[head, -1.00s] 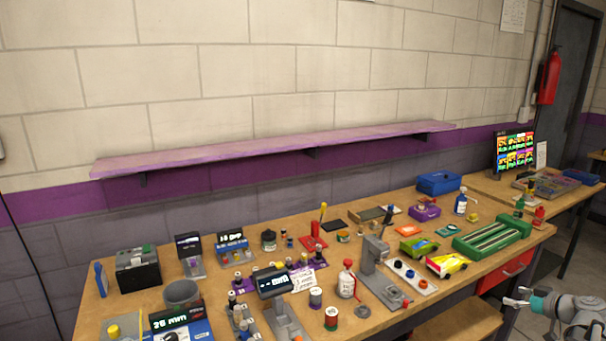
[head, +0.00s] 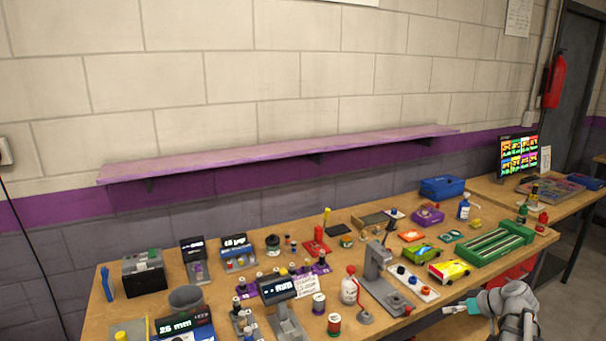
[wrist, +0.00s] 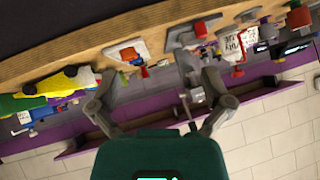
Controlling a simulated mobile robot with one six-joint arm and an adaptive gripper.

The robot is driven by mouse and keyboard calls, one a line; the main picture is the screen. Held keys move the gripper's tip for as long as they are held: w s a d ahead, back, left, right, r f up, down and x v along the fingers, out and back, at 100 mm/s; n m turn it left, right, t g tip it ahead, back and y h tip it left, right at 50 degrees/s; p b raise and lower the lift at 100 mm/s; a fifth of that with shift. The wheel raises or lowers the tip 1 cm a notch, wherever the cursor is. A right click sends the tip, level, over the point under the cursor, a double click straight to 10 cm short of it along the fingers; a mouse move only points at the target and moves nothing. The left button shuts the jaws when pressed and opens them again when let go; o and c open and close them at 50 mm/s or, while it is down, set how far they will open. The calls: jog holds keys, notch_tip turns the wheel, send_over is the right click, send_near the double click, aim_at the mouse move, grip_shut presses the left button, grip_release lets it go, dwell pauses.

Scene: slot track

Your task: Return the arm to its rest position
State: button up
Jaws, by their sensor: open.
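My gripper (head: 461,309) is at the lower right of the head view, in front of the workbench's front edge. Its fingers are spread apart with nothing between them. In the wrist view my gripper (wrist: 145,92) is open, its two fingers apart, with the bench and wall tilted behind it. The wooden workbench (head: 120,305) runs along the wall and carries many small items. My gripper appears apart from the bench, though the exact gap is hard to judge.
Nearest my gripper on the bench are a grey press (head: 377,275), a white tray (head: 418,283), a yellow car (head: 449,269) and a green track block (head: 495,245). A purple shelf (head: 280,153) hangs on the wall. Floor shows at right (head: 565,300).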

jog(key=s+a+m+g+h+p, duration=0.1)
jog(key=s+a+g+h+p, duration=0.2)
jog(key=a, duration=1.2)
jog(key=s+a+m+g+h+p, duration=0.2)
jog(key=s+a, duration=0.5)
jog(key=a, duration=0.8)
jog(key=shift+s+m+g+h+p, duration=0.25)
jog(key=shift+g+h+p, duration=0.4)
jog(key=shift+g, duration=0.65)
jog(key=shift+a+r, duration=0.1)
jog(key=shift+a, duration=0.05)
